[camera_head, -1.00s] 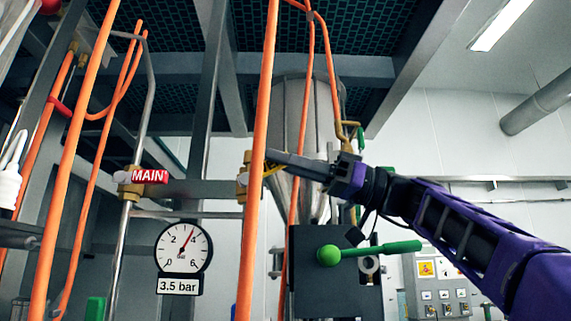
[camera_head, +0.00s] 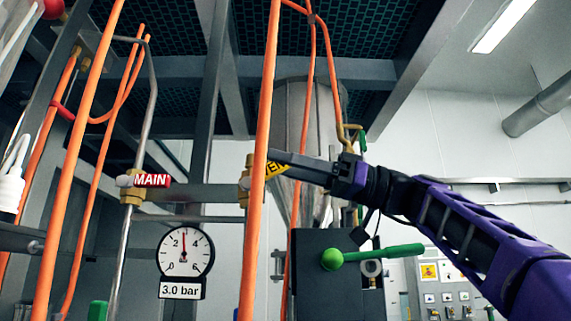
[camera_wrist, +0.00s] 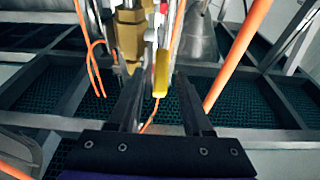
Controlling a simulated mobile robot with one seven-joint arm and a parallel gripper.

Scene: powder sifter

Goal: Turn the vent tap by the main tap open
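The vent tap has a yellow handle (camera_head: 276,169) with part of the label "VENT" showing, and a brass body (camera_head: 245,178) partly hidden behind an orange hose. In the wrist view the yellow handle (camera_wrist: 161,74) points down toward me, beside the brass body (camera_wrist: 130,38). My gripper (camera_head: 273,156) is at the handle; in the wrist view its fingers (camera_wrist: 160,82) are apart, with the handle's end between them and gaps showing on both sides. The main tap's red handle (camera_head: 152,181), labelled "MAIN", lies level to the left.
A pressure gauge (camera_head: 185,252) hangs below, its plate (camera_head: 181,290) reading 3.0 bar. Orange hoses (camera_head: 262,130) run upright close to the vent tap. A green-handled lever (camera_head: 375,254) on a dark box stands below my arm. A steel hopper (camera_head: 300,115) is behind.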

